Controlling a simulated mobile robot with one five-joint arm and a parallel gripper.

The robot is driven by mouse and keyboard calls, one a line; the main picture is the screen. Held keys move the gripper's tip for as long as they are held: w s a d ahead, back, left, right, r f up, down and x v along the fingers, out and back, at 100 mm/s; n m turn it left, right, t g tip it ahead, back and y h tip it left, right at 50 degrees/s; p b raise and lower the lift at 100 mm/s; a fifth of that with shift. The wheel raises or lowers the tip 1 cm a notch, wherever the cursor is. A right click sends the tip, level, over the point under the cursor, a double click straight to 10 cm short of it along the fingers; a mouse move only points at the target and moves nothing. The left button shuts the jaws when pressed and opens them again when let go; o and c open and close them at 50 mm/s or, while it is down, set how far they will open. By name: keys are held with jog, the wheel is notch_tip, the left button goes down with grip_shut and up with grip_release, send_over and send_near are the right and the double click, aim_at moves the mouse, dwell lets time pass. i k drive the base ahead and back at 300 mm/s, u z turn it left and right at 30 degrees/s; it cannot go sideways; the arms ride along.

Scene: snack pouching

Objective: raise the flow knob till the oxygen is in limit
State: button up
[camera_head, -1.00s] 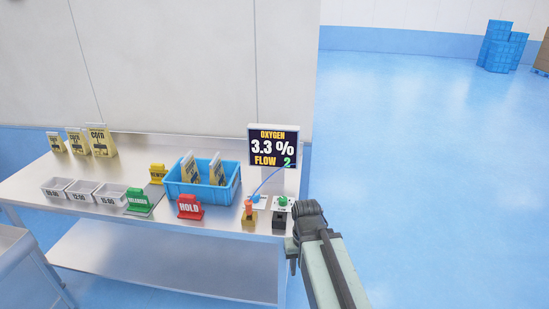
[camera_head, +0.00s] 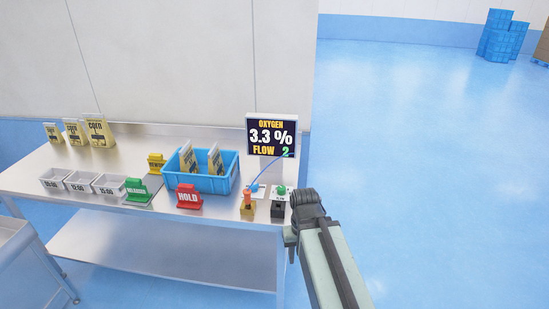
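The display (camera_head: 272,135) at the right end of the table reads "OXYGEN 3.3 %" and "FLOW 2". Below it stands a small white and dark box with a round green knob (camera_head: 281,190) on top; I cannot tell for sure that it is the flow knob. To its left are a small blue part (camera_head: 256,188) with a thin blue tube and an orange-topped yellow piece (camera_head: 248,199). My gripper (camera_head: 293,238) is at the end of my arm, just right of the green knob and nearer to me. Its fingers are too small and dark to read.
A blue crate (camera_head: 200,183) holds two pouches. A red HOLD sign (camera_head: 188,197), a green sign (camera_head: 137,191) and white labelled bins (camera_head: 80,181) line the steel table (camera_head: 225,208). Yellow pouches stand at the back left. The floor on the right is open.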

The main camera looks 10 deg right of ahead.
aim_at(281, 189)
jog(key=z, duration=0.35)
jog(key=i, duration=0.95)
jog(key=u, duration=0.45)
